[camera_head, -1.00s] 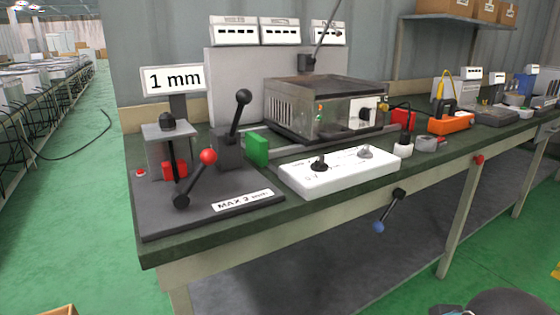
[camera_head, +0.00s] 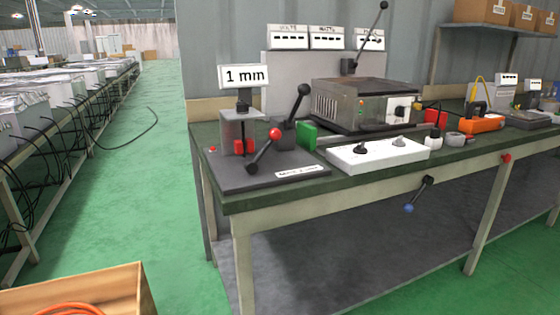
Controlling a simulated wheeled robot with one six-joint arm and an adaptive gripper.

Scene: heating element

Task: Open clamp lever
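A grey clamp fixture (camera_head: 240,176) stands on the left end of the green-topped workbench (camera_head: 228,202). A dark lever with a red ball end (camera_head: 265,148) is on its front, angled up to the right. A second dark lever with a black ball end (camera_head: 298,104) rises from a dark block behind it, leaning right. Red blocks (camera_head: 244,147) sit in the fixture, and a green block (camera_head: 307,135) stands at its right. I cannot tell from this view which lever is the clamp lever. My gripper is not in view.
A white switch box (camera_head: 375,157) and a metal heating unit (camera_head: 362,106) stand right of the fixture. A lever with a blue end (camera_head: 409,208) hangs from the bench's front edge. Green floor (camera_head: 150,210) is open left of the bench.

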